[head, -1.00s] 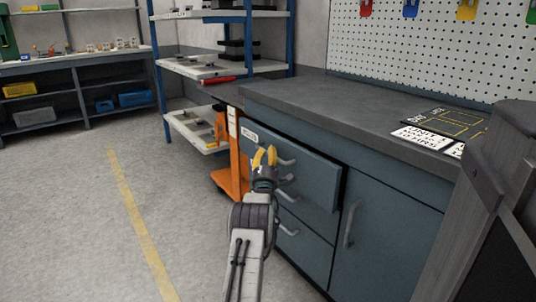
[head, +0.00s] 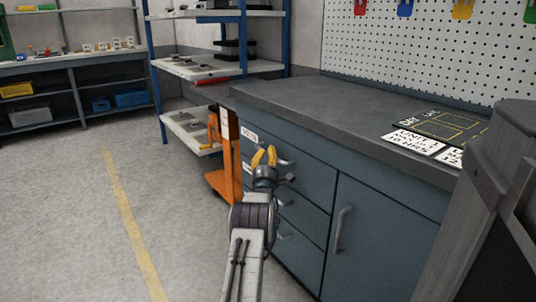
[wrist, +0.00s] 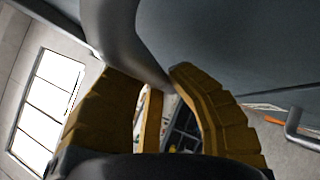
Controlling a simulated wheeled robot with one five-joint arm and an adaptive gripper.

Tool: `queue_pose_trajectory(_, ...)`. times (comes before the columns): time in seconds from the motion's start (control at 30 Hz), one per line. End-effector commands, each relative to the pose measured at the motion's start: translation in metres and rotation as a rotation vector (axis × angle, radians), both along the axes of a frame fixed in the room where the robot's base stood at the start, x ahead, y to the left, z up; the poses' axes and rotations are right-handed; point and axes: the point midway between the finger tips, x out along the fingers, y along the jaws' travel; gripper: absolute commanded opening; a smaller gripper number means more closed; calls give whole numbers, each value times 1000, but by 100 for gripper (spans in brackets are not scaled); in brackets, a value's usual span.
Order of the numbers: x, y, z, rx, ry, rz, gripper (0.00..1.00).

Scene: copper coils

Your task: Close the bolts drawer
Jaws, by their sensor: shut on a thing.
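The top drawer (head: 315,180) of the blue-grey cabinet looks flush with the fronts below it. A small label (head: 250,134) is on its left part, too small to read, so I cannot confirm which drawer holds bolts. My gripper (head: 265,156), with yellow fingers, is at this drawer's front by its grey bar handle (head: 284,160). In the wrist view the handle (wrist: 128,45) runs down to the yellow fingers (wrist: 158,105), which are shut on it. The fingers partly hide the handle's lower end.
A cupboard door (head: 375,240) is to the right. An orange cart (head: 225,180) stands left of the cabinet, before a blue-framed shelf (head: 157,70). The floor (head: 70,220) to the left is clear.

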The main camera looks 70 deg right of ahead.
Motion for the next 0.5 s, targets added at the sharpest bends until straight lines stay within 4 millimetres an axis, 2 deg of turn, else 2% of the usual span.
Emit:
queue_pose_trajectory(0.1,-4,-1,4,-7,-1,-5,0)
queue_pose_trajectory(0.13,-4,-1,4,-7,-1,-5,18)
queue_pose_trajectory(0.43,-3,-1,2,-4,-1,-4,45)
queue_pose_trajectory(0.5,-3,-1,2,-3,0,-4,47)
